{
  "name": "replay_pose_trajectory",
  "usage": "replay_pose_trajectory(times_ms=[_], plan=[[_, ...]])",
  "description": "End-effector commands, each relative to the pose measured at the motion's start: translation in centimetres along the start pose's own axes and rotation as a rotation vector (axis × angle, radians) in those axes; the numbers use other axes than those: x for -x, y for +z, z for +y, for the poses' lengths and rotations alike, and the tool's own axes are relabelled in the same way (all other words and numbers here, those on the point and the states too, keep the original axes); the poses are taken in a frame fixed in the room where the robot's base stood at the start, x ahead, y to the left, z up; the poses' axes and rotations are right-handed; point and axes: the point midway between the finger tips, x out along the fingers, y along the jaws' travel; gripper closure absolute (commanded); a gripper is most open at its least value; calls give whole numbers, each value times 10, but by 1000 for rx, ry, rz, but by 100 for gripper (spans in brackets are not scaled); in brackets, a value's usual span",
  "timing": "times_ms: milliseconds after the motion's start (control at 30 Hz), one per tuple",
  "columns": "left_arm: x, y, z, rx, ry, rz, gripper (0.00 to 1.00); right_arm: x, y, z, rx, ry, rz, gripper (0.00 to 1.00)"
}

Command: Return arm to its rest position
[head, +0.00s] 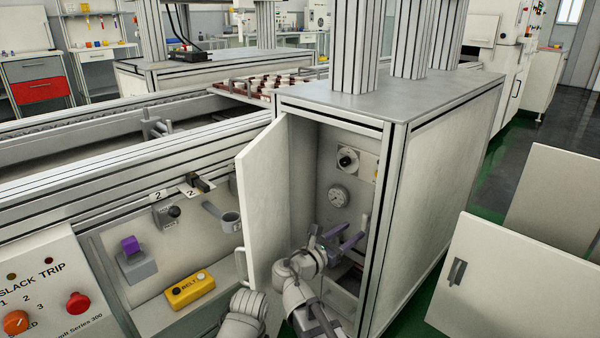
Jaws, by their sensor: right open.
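My right gripper (347,236) is in the opening of the cabinet, its two fingers apart and pointing right. No object shows between its fingers. Its fingertips are close to a small upright grey lever (363,223) inside the cabinet; I cannot tell whether they touch. The white cabinet door (264,185) stands open to the left of my right arm. My left gripper is not in view.
Inside the cabinet are a round gauge (339,196) and a black knob (347,160). A white panel with a handle (512,285) stands right.

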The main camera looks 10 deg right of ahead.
Motion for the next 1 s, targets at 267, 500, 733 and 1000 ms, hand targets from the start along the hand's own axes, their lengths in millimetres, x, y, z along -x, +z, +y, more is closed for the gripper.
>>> replay_pose_trajectory(times_ms=[267,500,733,1000], plan=[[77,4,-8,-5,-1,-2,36,46,-20,-38,-622,-257,408,51],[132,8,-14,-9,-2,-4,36,131,-42,-60,-1103,-717,709,51],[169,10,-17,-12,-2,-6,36,209,-37,-70,-1317,-1147,828,51],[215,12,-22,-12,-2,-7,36,250,2,-70,-1378,-1380,848,51]])
